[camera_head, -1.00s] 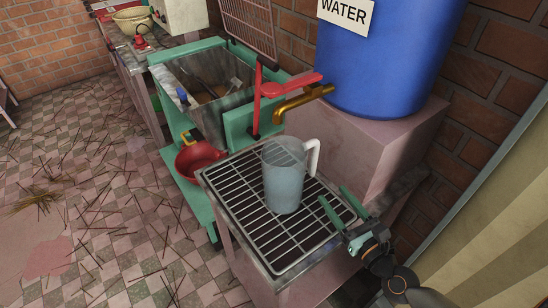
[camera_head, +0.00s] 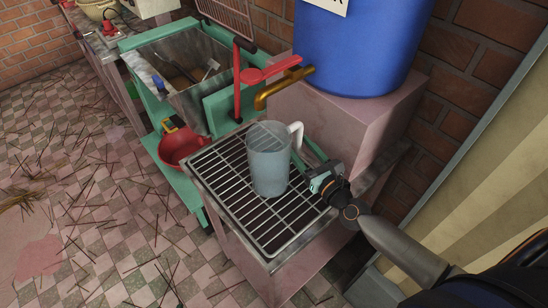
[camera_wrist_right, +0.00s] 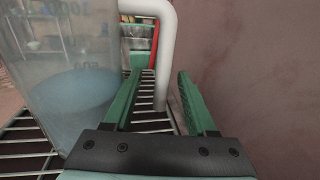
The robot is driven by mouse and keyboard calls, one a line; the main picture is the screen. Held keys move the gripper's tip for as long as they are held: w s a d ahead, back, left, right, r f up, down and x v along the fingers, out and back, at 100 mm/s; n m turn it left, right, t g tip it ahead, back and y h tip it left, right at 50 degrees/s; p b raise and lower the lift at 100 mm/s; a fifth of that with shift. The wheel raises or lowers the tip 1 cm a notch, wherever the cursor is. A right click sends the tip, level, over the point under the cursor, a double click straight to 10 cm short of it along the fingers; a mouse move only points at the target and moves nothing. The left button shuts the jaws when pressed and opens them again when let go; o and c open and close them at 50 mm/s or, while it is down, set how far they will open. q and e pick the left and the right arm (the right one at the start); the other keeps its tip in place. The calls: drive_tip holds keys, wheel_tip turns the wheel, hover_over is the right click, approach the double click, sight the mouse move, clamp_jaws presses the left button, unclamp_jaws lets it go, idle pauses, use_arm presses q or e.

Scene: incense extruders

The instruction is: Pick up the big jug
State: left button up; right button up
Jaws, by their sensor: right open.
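The big jug (camera_head: 268,162) is translucent with bluish liquid and a white handle (camera_head: 297,133). It stands upright on the metal rack, under the brass tap. My right gripper (camera_head: 304,158) is open, just right of the jug at handle height. In the right wrist view, the jug (camera_wrist_right: 70,75) fills the left side. The white handle (camera_wrist_right: 163,50) shows between and beyond the two green fingers of the gripper (camera_wrist_right: 155,98); whether they touch it I cannot tell. My left gripper is not in view.
The rack (camera_head: 273,236) sits on a pink stand beside a pink block (camera_head: 360,115) bearing a blue water barrel (camera_head: 360,45). A brass tap (camera_head: 283,88) is above the jug. A red bowl (camera_head: 183,148) and green extruder trough (camera_head: 180,75) are left. The floor is strewn with sticks.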

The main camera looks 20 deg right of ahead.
drive_tip(key=shift+w+a+r+p, duration=0.1)
drive_tip(key=shift+w+r+p, duration=0.05)
drive_tip(key=shift+w, duration=1)
drive_tip(key=shift+w+a+r+p, duration=0.1)
drive_tip(key=shift+w+p, duration=0.05)
drive_tip(key=shift+w, duration=0.95)
drive_tip(key=shift+c, duration=0.3)
clamp_jaws()
drive_tip(key=shift+r, duration=0.1)
